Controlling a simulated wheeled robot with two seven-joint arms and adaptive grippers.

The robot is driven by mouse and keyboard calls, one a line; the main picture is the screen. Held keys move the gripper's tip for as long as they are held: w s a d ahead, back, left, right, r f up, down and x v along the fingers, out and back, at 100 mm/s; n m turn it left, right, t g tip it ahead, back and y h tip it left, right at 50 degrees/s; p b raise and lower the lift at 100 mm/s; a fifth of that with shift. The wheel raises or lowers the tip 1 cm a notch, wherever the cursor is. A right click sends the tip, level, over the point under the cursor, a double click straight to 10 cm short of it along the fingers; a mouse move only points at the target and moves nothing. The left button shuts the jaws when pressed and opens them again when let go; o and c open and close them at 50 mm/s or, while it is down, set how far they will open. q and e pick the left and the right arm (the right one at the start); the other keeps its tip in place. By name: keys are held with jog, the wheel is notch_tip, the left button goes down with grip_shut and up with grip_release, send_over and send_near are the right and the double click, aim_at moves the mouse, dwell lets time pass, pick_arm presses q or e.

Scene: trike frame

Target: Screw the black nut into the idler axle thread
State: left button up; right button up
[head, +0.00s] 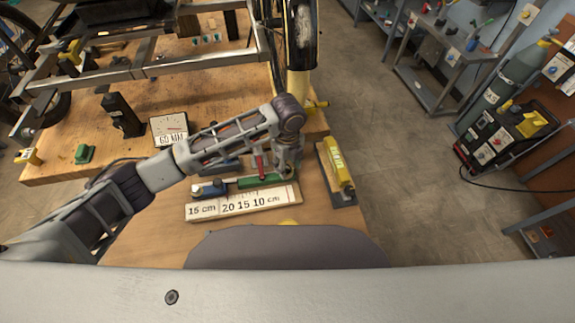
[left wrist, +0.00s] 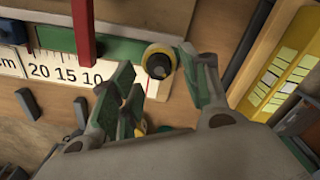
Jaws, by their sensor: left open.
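My left gripper (head: 287,160) points down over the wooden bench, at the right end of a ruler board. In the left wrist view its fingers (left wrist: 158,62) are open and apart. A round piece with a yellow rim and dark centre (left wrist: 159,64) shows between the fingertips, by the end of a green bar (left wrist: 120,50). I see no contact between it and the fingers. I cannot tell whether its dark centre is the black nut or part of the idler axle; no thread can be made out. My right gripper is not in view.
The ruler board (head: 238,206) lies below the green bar. A red upright piece (left wrist: 83,30) stands beside the gripper. A yellow and black block (head: 338,172) is close on the right. The trike frame (head: 150,70) fills the upper left. Bare wood shows near the front.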

aim_at(288, 172)
pick_arm(q)
notch_tip(288, 172, up, 11)
dwell(0.6)
jog(key=shift+s, duration=0.15)
dwell(0.8)
